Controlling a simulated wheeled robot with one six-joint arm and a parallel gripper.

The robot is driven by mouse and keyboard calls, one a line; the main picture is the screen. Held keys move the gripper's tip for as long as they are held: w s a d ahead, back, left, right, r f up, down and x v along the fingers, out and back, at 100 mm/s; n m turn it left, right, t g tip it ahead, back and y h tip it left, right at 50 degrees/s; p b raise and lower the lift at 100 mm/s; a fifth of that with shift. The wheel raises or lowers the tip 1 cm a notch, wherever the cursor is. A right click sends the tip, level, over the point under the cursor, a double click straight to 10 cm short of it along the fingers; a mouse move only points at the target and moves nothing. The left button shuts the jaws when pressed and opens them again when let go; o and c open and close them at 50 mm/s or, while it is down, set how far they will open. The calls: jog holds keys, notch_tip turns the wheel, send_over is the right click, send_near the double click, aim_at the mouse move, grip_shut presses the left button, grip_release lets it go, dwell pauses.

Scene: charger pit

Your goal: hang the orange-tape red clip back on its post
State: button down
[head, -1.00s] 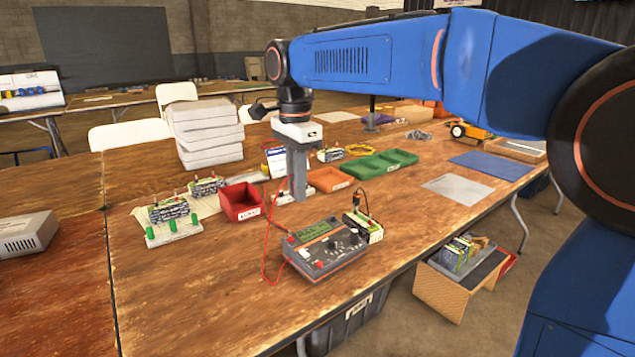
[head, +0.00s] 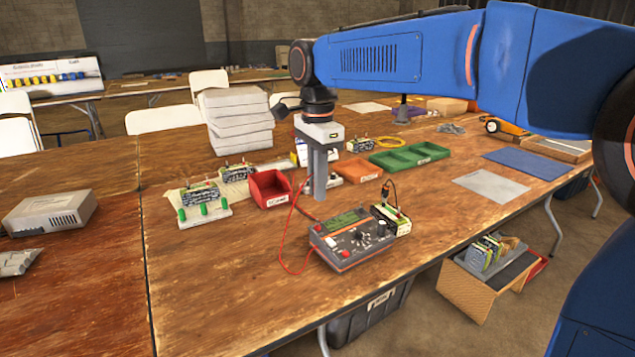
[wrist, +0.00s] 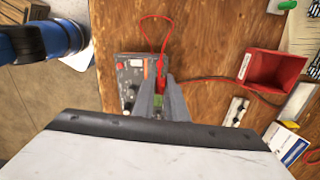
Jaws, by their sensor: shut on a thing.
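My gripper (head: 318,197) is shut and hangs upright above the bench, just behind the charger. In the wrist view my gripper (wrist: 159,92) has a red clip (wrist: 160,77) between its fingers. A red lead loops from the clip back to the charger. An orange mark (wrist: 145,69) shows beside the clip; I cannot tell if it is its tape. The charger (head: 352,236) is a dark box with a green screen and knobs; it also shows in the wrist view (wrist: 131,76). In the head view the fingers hide the clip. I cannot make out the post clearly.
A battery pack (head: 392,219) with a dark lead stands right of the charger. A red bin (head: 270,188) stands left of my gripper, with a board with green posts (head: 205,213) further left.

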jog(key=shift+f, duration=3.2)
jog(key=shift+f, duration=0.25)
jog(key=c, duration=1.7)
grip_release()
jog(key=shift+o, duration=1.1)
jog(key=shift+r, duration=3.8)
